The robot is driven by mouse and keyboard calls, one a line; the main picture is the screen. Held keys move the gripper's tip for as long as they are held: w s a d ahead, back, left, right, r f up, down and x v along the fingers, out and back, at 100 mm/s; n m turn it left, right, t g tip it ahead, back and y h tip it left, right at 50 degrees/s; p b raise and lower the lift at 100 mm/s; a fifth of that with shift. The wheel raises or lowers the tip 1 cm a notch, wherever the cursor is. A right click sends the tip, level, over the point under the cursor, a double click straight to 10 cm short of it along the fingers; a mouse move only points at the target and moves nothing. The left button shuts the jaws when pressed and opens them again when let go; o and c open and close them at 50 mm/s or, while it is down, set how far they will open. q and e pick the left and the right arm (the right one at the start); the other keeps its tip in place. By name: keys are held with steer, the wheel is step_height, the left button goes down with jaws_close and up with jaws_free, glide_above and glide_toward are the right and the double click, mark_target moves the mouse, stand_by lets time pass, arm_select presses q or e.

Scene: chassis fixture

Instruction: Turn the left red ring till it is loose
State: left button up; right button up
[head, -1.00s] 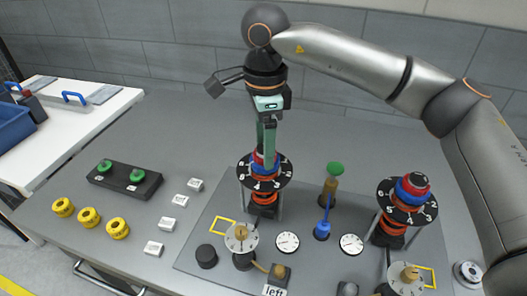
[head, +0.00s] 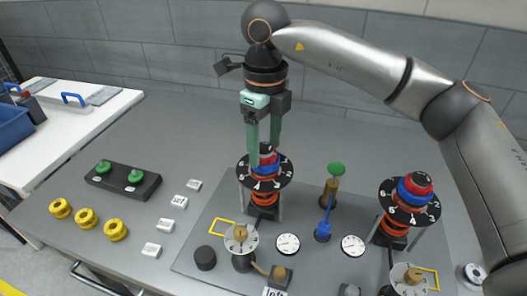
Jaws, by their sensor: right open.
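The left red ring (head: 267,150) sits on top of the left post, above a blue ring (head: 266,161) and a black numbered dial (head: 246,174). My right gripper (head: 264,153) comes down over this post from above. Its two green fingers are apart, one at each side of the red ring, and partly hide it. I cannot tell whether they touch it. A matching red ring (head: 416,183) tops the right post. My left gripper is not in view.
Several yellow knobs (head: 86,219), white labelled blocks (head: 166,226) and a black tray (head: 122,181) lie at the left.

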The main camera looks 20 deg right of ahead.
steer(key=m, duration=0.6)
steer(key=shift+m+b, duration=0.4)
steer(key=m, duration=0.6)
steer(key=shift+b, duration=0.4)
steer(key=shift+c, duration=0.4)
